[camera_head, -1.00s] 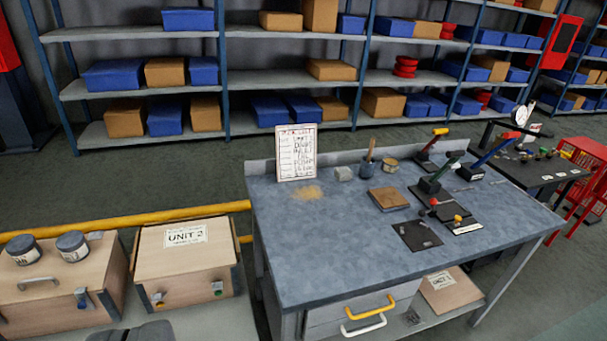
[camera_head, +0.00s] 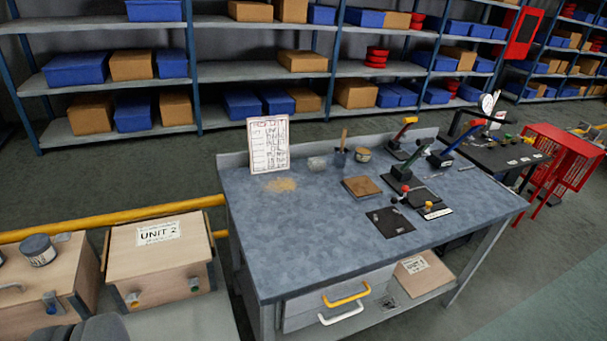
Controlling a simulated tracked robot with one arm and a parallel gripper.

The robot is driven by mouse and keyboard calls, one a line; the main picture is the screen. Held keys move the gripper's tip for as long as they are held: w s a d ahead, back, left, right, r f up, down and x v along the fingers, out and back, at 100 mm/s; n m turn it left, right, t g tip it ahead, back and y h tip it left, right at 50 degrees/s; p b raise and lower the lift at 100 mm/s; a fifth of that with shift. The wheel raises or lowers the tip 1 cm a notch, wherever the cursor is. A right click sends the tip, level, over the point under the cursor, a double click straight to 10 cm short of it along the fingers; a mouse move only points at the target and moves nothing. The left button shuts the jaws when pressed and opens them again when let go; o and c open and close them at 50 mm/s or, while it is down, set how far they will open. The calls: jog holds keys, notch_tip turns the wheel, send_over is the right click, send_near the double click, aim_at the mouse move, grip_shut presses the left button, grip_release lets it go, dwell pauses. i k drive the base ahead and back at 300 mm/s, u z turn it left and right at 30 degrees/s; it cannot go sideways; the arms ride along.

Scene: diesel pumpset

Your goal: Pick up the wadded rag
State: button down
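I cannot clearly make out a wadded rag. A small pale grey lump (camera_head: 317,163) sits on the workbench (camera_head: 290,240), near its back edge, between the written sheet and a pot with a handle. It is too small to tell whether it is cloth. A dark grey rounded shape (camera_head: 100,329) is cut off by the bottom edge at the lower left, and I cannot tell what it is. My gripper is not in view.
The bench holds a written sheet (camera_head: 268,145), a sandy patch (camera_head: 281,185), a brown block (camera_head: 362,187), a black mat (camera_head: 390,222) and several levers. A UNIT 2 box (camera_head: 157,250) and yellow rail (camera_head: 110,218) stand left. Shelves line the back. A red rack (camera_head: 560,160) stands right.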

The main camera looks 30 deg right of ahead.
aim_at(315, 164)
jog(key=z, duration=2.1)
jog(key=i, duration=2.1)
jog(key=u, duration=2.1)
